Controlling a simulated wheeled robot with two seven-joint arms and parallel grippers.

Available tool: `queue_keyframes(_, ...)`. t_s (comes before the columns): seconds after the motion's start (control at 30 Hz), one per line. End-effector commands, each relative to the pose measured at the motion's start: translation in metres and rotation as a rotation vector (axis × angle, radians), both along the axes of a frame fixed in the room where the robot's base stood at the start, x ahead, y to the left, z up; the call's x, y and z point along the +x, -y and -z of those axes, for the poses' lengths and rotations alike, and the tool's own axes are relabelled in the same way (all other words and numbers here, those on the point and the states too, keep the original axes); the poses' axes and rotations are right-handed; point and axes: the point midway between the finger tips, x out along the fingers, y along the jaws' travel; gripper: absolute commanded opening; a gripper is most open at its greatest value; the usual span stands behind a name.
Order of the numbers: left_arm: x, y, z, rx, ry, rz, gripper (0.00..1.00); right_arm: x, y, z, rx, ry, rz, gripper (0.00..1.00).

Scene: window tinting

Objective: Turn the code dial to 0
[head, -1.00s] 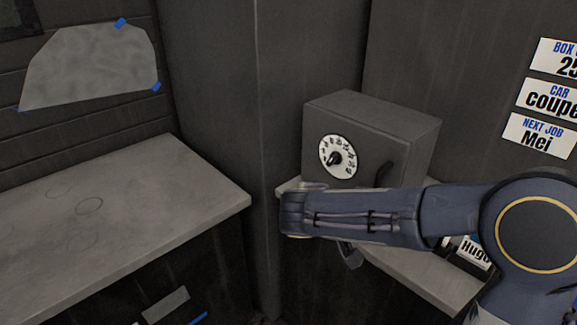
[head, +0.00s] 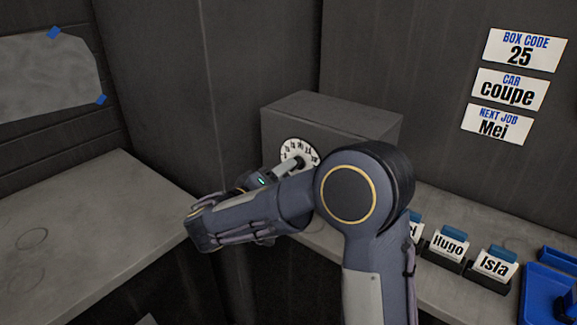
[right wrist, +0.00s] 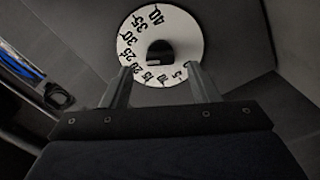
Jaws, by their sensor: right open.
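The code dial (head: 297,147) is a white disc with black numbers on the front of a grey box (head: 335,120). In the right wrist view the dial (right wrist: 190,35) shows numbers from 5 to 40 around a dark central knob (right wrist: 160,52). I cannot read a pointer setting. My right gripper (head: 291,166) is in front of the dial and hides its lower part. My left gripper is not in view.
Wall cards read "BOX CODE 25" (head: 524,50), "CAR coupe" (head: 510,89) and "NEXT JOB Mei" (head: 498,124). Name holders, including Hugo (head: 448,245) and Isla (head: 494,266), stand right of my arm beside a blue tray (head: 550,295). The left bench (head: 90,220) is mostly clear.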

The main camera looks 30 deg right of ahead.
Motion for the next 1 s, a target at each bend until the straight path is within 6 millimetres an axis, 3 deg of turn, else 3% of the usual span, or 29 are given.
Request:
queue_keyframes(0.23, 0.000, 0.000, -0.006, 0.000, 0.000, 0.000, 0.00, 0.012, 0.030, -0.001, 0.000, 0.000, 0.002, 0.55)
queue_keyframes(0.6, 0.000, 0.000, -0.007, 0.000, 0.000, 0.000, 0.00, 0.015, 0.036, 0.000, 0.001, -0.001, 0.000, 0.53)
queue_keyframes(0.93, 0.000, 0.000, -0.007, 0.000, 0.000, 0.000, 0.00, 0.014, 0.035, 0.000, 0.002, -0.002, 0.000, 0.10)
queue_keyframes(1.0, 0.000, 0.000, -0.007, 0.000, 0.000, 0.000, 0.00, 0.014, 0.036, 0.000, 0.002, -0.002, 0.000, 0.10)
